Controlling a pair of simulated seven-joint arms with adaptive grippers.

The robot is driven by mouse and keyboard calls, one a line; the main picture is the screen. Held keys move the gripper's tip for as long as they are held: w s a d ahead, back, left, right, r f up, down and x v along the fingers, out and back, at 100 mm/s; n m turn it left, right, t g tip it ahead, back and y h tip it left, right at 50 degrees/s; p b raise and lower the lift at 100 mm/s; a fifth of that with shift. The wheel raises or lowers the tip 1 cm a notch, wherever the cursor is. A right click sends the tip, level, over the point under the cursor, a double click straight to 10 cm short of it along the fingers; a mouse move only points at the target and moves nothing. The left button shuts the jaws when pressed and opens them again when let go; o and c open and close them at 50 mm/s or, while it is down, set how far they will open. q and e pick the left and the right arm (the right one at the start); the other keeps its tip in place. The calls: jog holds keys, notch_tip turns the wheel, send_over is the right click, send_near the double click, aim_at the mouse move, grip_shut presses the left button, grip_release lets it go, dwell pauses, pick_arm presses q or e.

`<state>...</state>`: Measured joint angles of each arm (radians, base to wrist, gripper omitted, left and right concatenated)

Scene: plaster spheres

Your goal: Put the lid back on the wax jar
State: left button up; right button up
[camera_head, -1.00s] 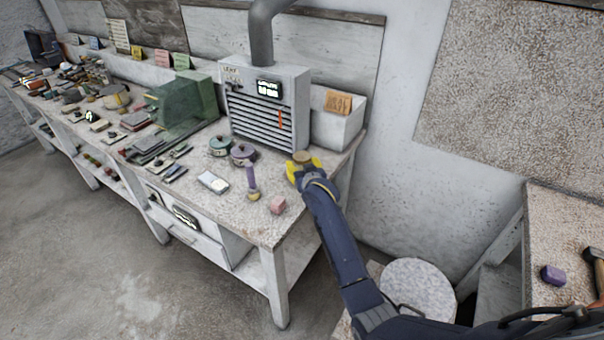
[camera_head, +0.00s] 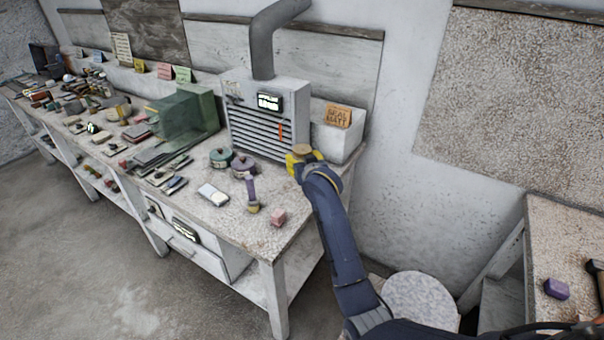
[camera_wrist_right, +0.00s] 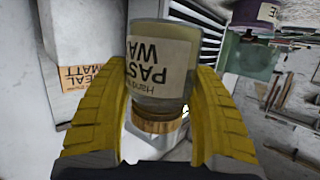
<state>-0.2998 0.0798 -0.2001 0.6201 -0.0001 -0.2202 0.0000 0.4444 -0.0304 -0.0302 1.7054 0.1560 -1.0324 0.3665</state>
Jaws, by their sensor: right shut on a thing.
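My right gripper (camera_head: 303,157) has yellow fingers and is at the right back corner of the bench, by the grey slatted unit. In the right wrist view its fingers (camera_wrist_right: 160,82) are shut around a pale jar labelled paste wax (camera_wrist_right: 158,60). A tan, cap-like band (camera_wrist_right: 160,121) sits at the jar end nearer my palm. A tan round top (camera_head: 302,149) shows between the fingers in the head view. I cannot tell for sure whether this is the lid. The bench spot below the jar is hidden by my gripper. My left gripper is not in view.
A grey slatted unit (camera_head: 268,122) and a white box with an orange card (camera_head: 338,115) stand close behind the gripper. Teal (camera_head: 221,157) and purple (camera_head: 243,166) pots, a purple-handled tool (camera_head: 251,192) and a pink block (camera_head: 278,217) stand to the left and front.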

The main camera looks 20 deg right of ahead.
notch_tip(320, 180, up, 12)
jog(key=shift+r, duration=0.1)
dwell(0.4)
jog(key=o, duration=0.9)
jog(key=c, duration=1)
jog(key=shift+o, duration=0.2)
jog(key=s+a+f, duration=0.1)
jog(key=s+f, duration=0.3)
jog(key=s, duration=0.7)
jog(key=s+a+f, duration=0.1)
jog(key=s+f, duration=0.3)
jog(key=s, duration=0.8)
jog(key=shift+s+a+n+y, duration=0.2)
jog(key=shift+n+y, duration=0.1)
jog(key=shift+y, duration=0.1)
jog(key=a+f+n+g+y, duration=0.3)
jog(key=a+n+y, duration=0.5)
jog(key=a, duration=0.6)
jog(key=shift+s+a+f+y, duration=0.4)
jog(key=shift+f+y, duration=0.3)
